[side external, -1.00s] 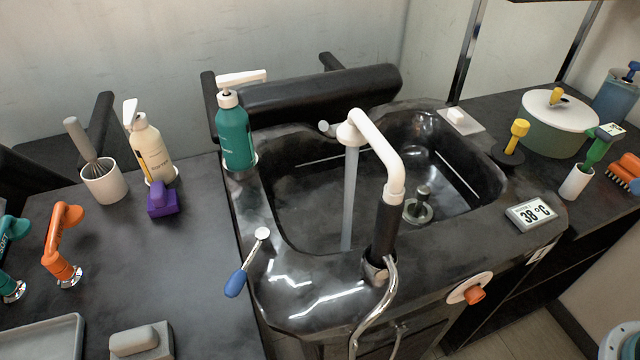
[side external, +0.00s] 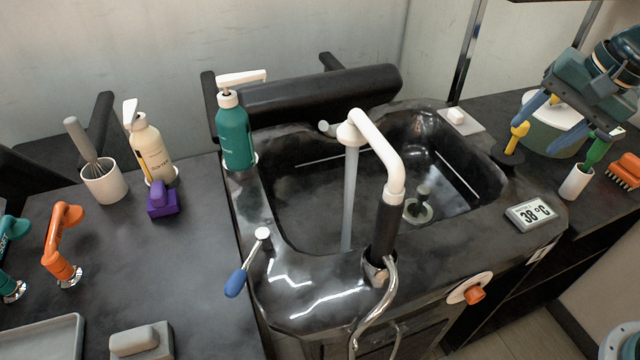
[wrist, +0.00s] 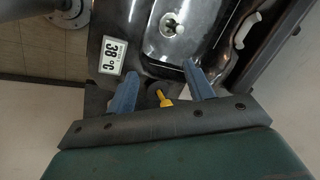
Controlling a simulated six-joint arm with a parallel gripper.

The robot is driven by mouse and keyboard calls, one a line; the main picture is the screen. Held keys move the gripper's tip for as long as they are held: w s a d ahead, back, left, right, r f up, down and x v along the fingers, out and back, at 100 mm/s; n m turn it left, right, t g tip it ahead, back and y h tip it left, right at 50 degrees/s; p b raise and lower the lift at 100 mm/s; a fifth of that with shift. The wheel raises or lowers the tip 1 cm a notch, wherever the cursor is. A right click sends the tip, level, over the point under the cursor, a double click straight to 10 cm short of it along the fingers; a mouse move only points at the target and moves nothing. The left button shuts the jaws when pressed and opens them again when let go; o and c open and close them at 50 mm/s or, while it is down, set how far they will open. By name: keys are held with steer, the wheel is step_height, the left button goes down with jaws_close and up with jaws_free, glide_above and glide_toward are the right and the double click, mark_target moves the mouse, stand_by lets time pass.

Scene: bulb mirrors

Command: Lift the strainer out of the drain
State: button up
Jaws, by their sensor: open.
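The strainer (side external: 423,191) is a small metal knob standing up from the round drain (side external: 418,211) in the floor of the dark sink basin. In the wrist view the strainer (wrist: 171,24) shows near the top, beyond my fingertips. My gripper (side external: 527,124) is at the right of the side view, above the counter and in front of the green pot. In the wrist view its two blue fingers (wrist: 155,78) are spread wide. It is open, empty and well apart from the strainer. The yellow-handled tool (wrist: 161,97) shows between the fingers, below them.
A white faucet (side external: 375,150) arches over the basin with water running. A temperature display (side external: 531,213) stands on the sink's right edge. A yellow-handled tool (side external: 516,138), green pot (side external: 552,138) and white cup (side external: 576,182) crowd the right counter. The right part of the basin is open from above.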

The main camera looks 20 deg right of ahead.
steer(key=w+a+f+m+g+y, duration=0.1)
steer(key=w+f+m, duration=0.5)
steer(key=w, duration=0.1)
steer(key=m+y, duration=0.1)
steer(key=m, duration=0.5)
glide_toward(418, 198)
step_height(418, 198, up, 2)
steer(key=w+d, duration=0.1)
steer(key=d, duration=0.2)
steer(key=shift+w+a+r+g, duration=0.15)
steer(key=shift+a+r+g, duration=0.05)
steer(key=shift+g, duration=0.2)
steer(key=shift+x, duration=4.3)
steer(key=shift+a+f, duration=0.1)
steer(key=shift+a, duration=0.1)
steer(key=shift+x, duration=2.45)
steer(key=shift+a, duration=0.2)
